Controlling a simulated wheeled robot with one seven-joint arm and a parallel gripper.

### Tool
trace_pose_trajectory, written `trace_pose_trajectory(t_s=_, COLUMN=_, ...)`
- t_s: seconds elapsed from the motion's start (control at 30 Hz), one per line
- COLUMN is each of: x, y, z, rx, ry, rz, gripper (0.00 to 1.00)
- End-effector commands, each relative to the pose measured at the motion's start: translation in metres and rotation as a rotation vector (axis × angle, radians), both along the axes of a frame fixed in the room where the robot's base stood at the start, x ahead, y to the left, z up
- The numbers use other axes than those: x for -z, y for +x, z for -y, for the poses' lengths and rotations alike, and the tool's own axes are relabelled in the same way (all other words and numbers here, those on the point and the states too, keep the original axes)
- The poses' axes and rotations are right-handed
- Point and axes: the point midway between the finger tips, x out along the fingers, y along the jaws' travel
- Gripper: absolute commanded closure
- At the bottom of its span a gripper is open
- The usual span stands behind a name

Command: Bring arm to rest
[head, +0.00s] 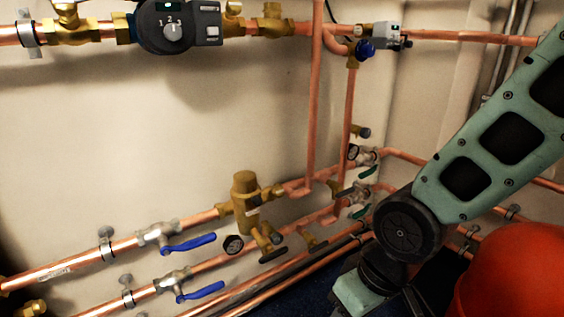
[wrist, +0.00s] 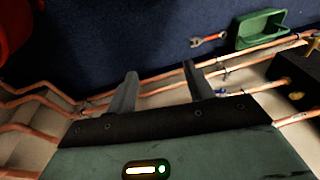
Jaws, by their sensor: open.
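My arm comes in from the right of the head view, over the pipes, and bends down at a dark joint; my gripper itself is cut off or hidden there. In the wrist view my gripper (wrist: 158,82) shows two dark fingers spread apart with nothing between them. Copper pipes (wrist: 150,88) pass behind the fingers, and the dark blue floor lies beyond. I cannot tell how far the fingers are from the pipes.
Copper pipes with two blue-handled valves (head: 188,243) and a brass valve (head: 246,198) line the wall. A pump (head: 172,27) sits at the top. A red rounded object (head: 512,272) is beside my arm. A green tray (wrist: 262,28) and a red wrench (wrist: 208,39) lie on the floor.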

Motion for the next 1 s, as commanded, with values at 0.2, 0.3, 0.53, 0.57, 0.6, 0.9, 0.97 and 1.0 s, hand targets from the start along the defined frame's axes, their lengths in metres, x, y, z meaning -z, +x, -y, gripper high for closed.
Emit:
trace_pose_trajectory(t_s=0.2, x=-0.039, y=-0.044, z=0.020, rx=-0.073, ry=-0.096, rz=-0.034, gripper=0.48)
trace_pose_trajectory(t_s=0.3, x=-0.053, y=-0.062, z=0.028, rx=-0.099, ry=-0.123, rz=-0.055, gripper=0.48)
trace_pose_trajectory(t_s=0.53, x=-0.096, y=-0.080, z=0.035, rx=-0.123, ry=-0.144, rz=-0.085, gripper=0.48)
trace_pose_trajectory(t_s=0.57, x=-0.101, y=-0.080, z=0.035, rx=-0.123, ry=-0.144, rz=-0.085, gripper=0.48)
trace_pose_trajectory(t_s=0.6, x=-0.109, y=-0.080, z=0.035, rx=-0.123, ry=-0.144, rz=-0.085, gripper=0.48)
trace_pose_trajectory(t_s=0.9, x=-0.178, y=-0.080, z=0.035, rx=-0.122, ry=-0.144, rz=-0.084, gripper=0.48)
trace_pose_trajectory(t_s=0.97, x=-0.192, y=-0.080, z=0.035, rx=-0.122, ry=-0.144, rz=-0.084, gripper=0.48)
trace_pose_trajectory(t_s=1.0, x=-0.201, y=-0.080, z=0.035, rx=-0.122, ry=-0.144, rz=-0.084, gripper=0.48)
